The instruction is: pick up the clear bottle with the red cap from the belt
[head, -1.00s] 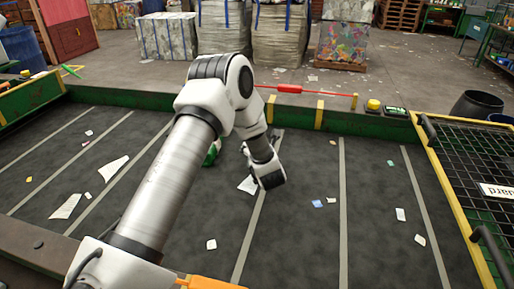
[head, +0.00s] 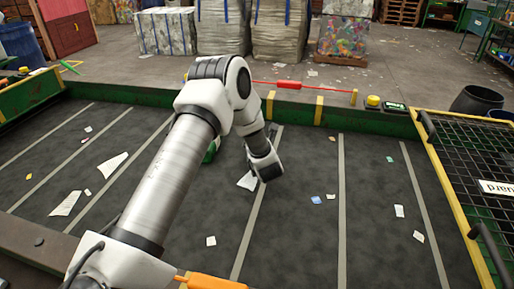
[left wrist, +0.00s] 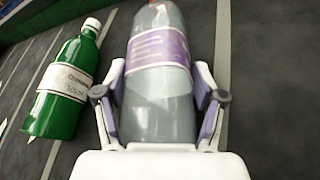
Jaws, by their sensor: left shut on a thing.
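The clear bottle (left wrist: 158,100) has a purple and white label and lies lengthwise between the fingers of my left gripper (left wrist: 160,82) in the left wrist view. The gripper is shut on its body, one finger on each side. A bit of red (left wrist: 157,2) shows at its far end, cut by the frame's top edge. In the head view my own arm hides the clear bottle and the fingers. My right gripper is in neither view.
A green bottle (left wrist: 68,85) with a white cap lies just left of the clear bottle. In the head view it peeks out behind my arm (head: 210,152). Paper scraps lie on the dark belt (head: 310,235). A wire-mesh guard (head: 470,165) stands at the right.

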